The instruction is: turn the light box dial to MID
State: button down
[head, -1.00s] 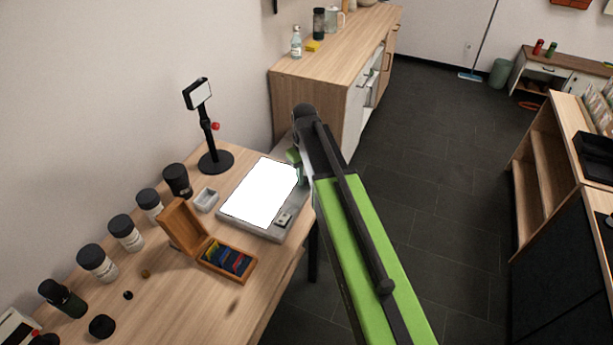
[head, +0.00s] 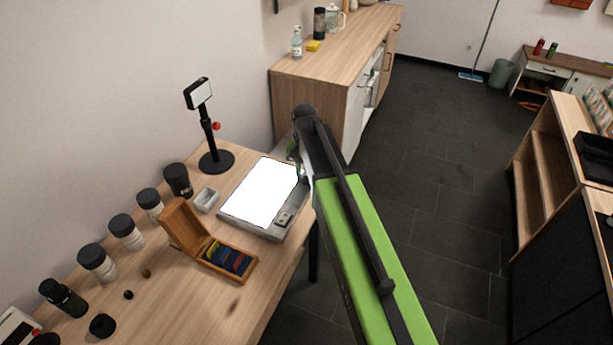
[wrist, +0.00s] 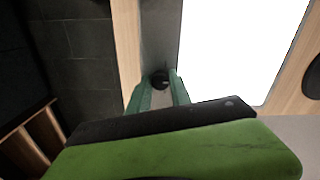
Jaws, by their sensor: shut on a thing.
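The light box (head: 243,229) lies on the wooden table with its white panel (head: 262,193) brightly lit. In the wrist view its grey rim (wrist: 160,35) runs along the lit panel (wrist: 235,50). The small black dial (wrist: 160,79) sits on that rim. My gripper (wrist: 160,90) is shut on the dial, with a green finger on each side of it. A small pale mark shows on the dial, but I cannot read its setting. In the head view my arm hides the dial, and only part of my gripper (head: 299,172) shows at the box's right edge.
A black stand (head: 215,160) with a small screen rises behind the light box. A small grey tray (head: 207,199) and an open wooden box (head: 232,258) stand left of it. Several lidded jars line the wall. The table's right edge is close to the light box.

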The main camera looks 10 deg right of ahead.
aim_at(305, 179)
jog(key=shift+m, duration=0.3)
dwell(0.4)
jog(key=c, duration=1.2)
grip_release()
jog(key=shift+o, duration=0.2)
jog(key=shift+r, duration=0.1)
notch_tip(305, 179, up, 17)
jog(key=p, duration=1.7)
jog(key=shift+r, duration=0.15)
